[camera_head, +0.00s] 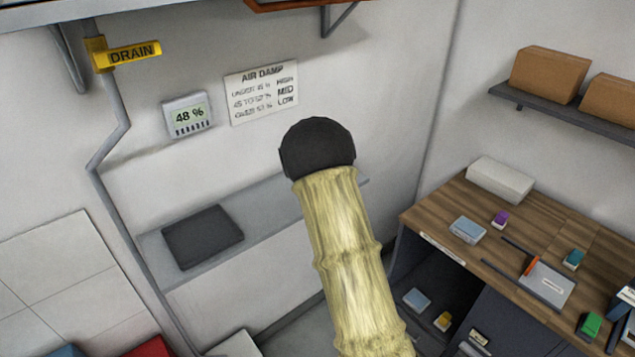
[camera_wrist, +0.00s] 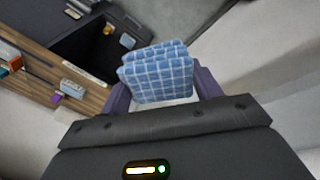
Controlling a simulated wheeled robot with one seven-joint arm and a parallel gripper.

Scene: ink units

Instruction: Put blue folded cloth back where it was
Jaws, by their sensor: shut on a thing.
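The blue folded cloth (camera_wrist: 158,75), with a white check pattern, shows in the wrist view between the two purple fingers of my gripper (camera_wrist: 163,82). My gripper is shut on it, and the cloth stands out beyond the fingers. It is held in the air, with the desk and an open dark compartment behind it to the left. In the head view my arm fills the middle, and neither the gripper nor the cloth can be made out there.
A grey wall shelf (camera_head: 273,212) bears a flat dark pad (camera_head: 203,237) at its left. A wooden desk (camera_head: 452,204) at right carries a white box (camera_head: 499,180) and several small items. Under it, an open dark compartment (camera_head: 432,262) holds a light blue block (camera_head: 417,299) and a yellow one (camera_head: 443,321).

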